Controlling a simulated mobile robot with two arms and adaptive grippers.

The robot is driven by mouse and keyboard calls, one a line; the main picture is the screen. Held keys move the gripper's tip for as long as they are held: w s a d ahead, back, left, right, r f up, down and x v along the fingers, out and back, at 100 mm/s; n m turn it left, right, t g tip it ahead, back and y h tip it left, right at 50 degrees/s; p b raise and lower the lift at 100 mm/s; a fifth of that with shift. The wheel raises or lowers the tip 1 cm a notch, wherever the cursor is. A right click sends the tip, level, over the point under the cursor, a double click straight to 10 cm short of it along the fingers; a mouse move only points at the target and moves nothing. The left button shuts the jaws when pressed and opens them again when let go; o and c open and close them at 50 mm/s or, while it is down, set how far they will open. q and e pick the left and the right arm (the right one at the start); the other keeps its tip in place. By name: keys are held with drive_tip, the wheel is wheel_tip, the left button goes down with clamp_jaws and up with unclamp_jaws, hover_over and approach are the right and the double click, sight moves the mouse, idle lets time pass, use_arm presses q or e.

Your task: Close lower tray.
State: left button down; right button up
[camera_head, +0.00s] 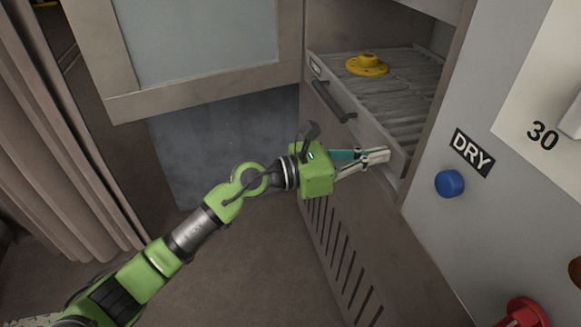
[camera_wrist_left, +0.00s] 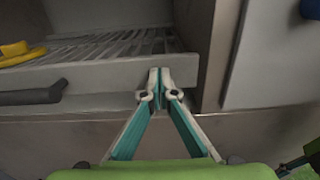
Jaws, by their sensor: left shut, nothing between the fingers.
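The lower tray (camera_head: 400,118) is a grey slatted drawer that sticks out of the cabinet, with a dark bar handle (camera_head: 333,100) on its front. A yellow flanged part (camera_head: 367,65) lies on its slats. My left gripper (camera_head: 385,155) is shut and empty, at the right end of the tray's front. In the left wrist view its fingertips (camera_wrist_left: 158,72) meet in front of the tray front (camera_wrist_left: 110,77), right of the handle (camera_wrist_left: 35,96). I cannot tell whether they touch it. My right gripper is not in view.
A white panel with a "DRY" label (camera_head: 472,153), a blue knob (camera_head: 450,183) and a red knob (camera_head: 523,312) stands to the right. A framed glass door (camera_head: 200,40) hangs at the upper left. A vented panel (camera_head: 345,255) lies below the tray. A brown curtain (camera_head: 70,130) hangs at far left.

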sight(400, 149)
use_arm(q)
drive_tip(key=x, duration=0.5)
drive_tip(key=shift+w+d, duration=0.15)
drive_tip(key=shift+d, duration=0.1)
drive_tip(key=shift+r, duration=0.2)
